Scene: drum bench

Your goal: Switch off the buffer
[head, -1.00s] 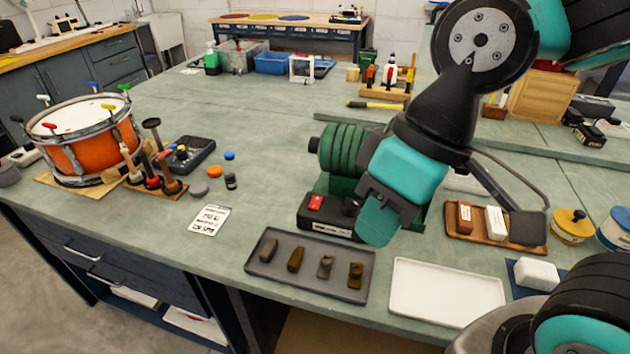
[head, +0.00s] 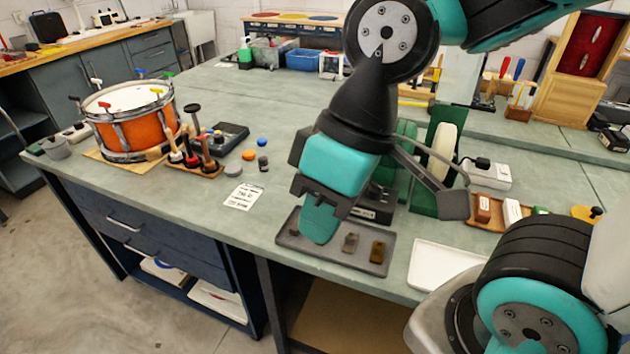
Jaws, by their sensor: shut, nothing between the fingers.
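The buffer is a green machine with a pale wheel (head: 443,148) and a green guard plate (head: 424,190), standing right of my arm. Its motor body is mostly behind my arm. A dark switch box (head: 372,208) sits at its front, and only its right part shows beside my gripper. The red switch seen on it earlier is hidden now, so I cannot tell its position. My gripper (head: 318,226) is shut and empty, pointing down in front of the grey tray in this view. Its exact height above the tray is unclear.
The grey tray (head: 325,255) holds several small dark pieces. A white tray (head: 440,268) lies to its right. A wooden holder (head: 483,220) with blocks is right of the buffer. An orange drum (head: 130,130) and mallets stand left. A white card (head: 243,197) lies on clear bench.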

